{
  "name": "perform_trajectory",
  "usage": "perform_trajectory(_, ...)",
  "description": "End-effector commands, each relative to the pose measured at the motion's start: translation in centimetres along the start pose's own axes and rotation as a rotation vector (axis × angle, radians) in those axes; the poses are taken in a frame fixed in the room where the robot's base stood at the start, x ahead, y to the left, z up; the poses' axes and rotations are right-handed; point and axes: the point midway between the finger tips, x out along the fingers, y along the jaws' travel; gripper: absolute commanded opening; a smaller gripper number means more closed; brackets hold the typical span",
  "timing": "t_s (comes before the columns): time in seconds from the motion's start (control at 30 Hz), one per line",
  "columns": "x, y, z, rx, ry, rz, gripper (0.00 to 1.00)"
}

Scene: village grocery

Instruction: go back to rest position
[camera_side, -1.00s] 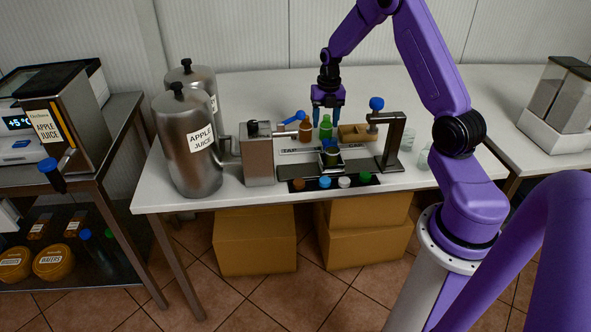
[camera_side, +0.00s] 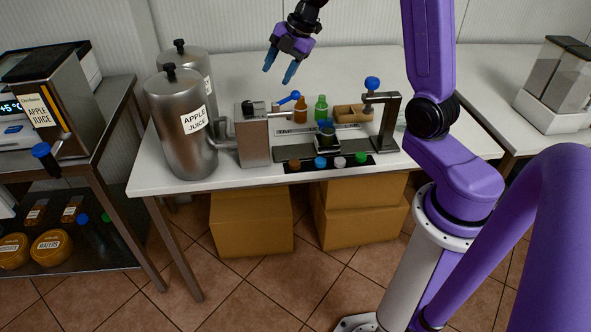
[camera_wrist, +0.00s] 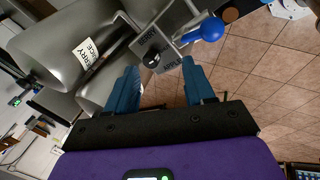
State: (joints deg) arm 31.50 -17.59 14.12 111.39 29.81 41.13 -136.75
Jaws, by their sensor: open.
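My gripper (camera_side: 281,66) is raised above the back left part of the white table (camera_side: 240,73) in the side view, tilted, with its blue fingers apart and nothing between them. In the wrist view my gripper (camera_wrist: 172,85) also shows open and empty. Below it in the side view stand a brown bottle (camera_side: 301,110) and a green bottle (camera_side: 321,108), both upright on the table and apart from the fingers.
Two steel juice urns (camera_side: 187,125) stand at the table's left. A dispenser box (camera_side: 253,135) with a blue-handled tap stands beside them. A press stand with a blue knob (camera_side: 372,83) is at right, with coloured caps (camera_side: 340,162) in front. The air around my gripper looks clear.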

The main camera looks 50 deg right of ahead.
Motion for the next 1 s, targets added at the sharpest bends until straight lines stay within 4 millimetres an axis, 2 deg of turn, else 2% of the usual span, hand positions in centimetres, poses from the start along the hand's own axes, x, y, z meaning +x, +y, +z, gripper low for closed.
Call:
perform_trajectory(0.27,0.1,-1.3,-5.1,0.071,0.036,-0.064,0.53)
perform_trajectory(0.43,0.0,-3.3,-9.8,0.140,0.053,-0.131,0.53)
perform_trajectory(0.7,-1.2,-9.2,-17.2,0.285,0.026,-0.262,0.53)
perform_trajectory(0.9,-2.6,-14.3,-20.8,0.389,-0.035,-0.332,0.53)
perform_trajectory(1.0,-3.4,-17.0,-22.0,0.438,-0.074,-0.354,0.53)
